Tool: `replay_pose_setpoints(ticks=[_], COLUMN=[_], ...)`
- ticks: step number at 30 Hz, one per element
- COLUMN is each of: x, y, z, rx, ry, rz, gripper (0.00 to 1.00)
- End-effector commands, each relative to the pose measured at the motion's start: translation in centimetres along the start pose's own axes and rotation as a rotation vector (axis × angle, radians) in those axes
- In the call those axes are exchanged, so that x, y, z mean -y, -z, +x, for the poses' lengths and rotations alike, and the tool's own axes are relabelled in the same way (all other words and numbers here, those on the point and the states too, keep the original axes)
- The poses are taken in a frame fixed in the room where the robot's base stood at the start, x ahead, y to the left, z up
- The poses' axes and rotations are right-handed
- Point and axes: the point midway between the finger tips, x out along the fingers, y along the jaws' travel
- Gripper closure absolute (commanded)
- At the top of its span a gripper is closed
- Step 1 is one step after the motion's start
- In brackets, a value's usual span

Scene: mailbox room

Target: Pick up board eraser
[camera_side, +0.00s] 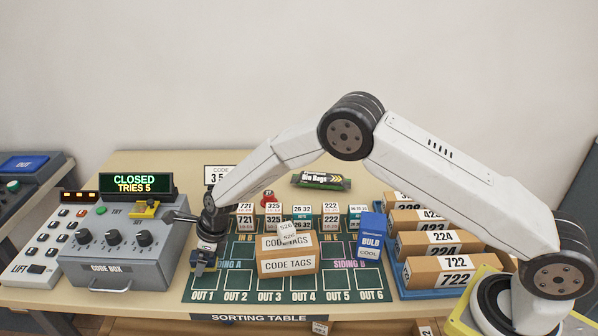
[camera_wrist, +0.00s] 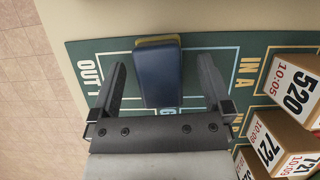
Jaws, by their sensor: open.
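The board eraser, a dark blue block with a yellow edge (camera_wrist: 158,78), lies on the green sorting mat (camera_wrist: 205,62) near the OUT 1 label in the wrist view. My gripper (camera_wrist: 162,85) is open, with one dark finger on each side of the eraser and a gap visible on both sides. In the side view my gripper (camera_side: 205,262) points down at the left end of the mat, over the OUT 1 and OUT 2 area. There it largely hides the eraser, and a little blue shows around the fingers.
A CODE TAGS box (camera_side: 288,265) stands mid-mat, with a blue BULB box (camera_side: 372,238) to its right. Numbered parcels (camera_side: 245,217) line the mat's back. The grey code box (camera_side: 118,250) stands close to the gripper's left. A bin bags pack (camera_side: 320,181) lies behind.

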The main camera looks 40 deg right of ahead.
Motion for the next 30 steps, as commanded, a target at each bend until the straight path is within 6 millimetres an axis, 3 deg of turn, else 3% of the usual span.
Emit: replay_pose_setpoints(ticks=[15, 17, 24, 25, 30], x=[0.01, 0.00, 0.01, 0.02, 0.02], y=[-0.03, -0.03, -0.03, -0.05, -0.05], z=[0.05, 0.05, 0.05, 0.03, 0.03], rx=[0.001, 0.000, 0.001, 0.001, 0.001], ry=[0.000, 0.000, 0.000, 0.001, 0.001], rz=[0.000, 0.000, 0.000, 0.000, 0.000], gripper=[0.00, 0.16, 0.92, 0.98, 0.98])
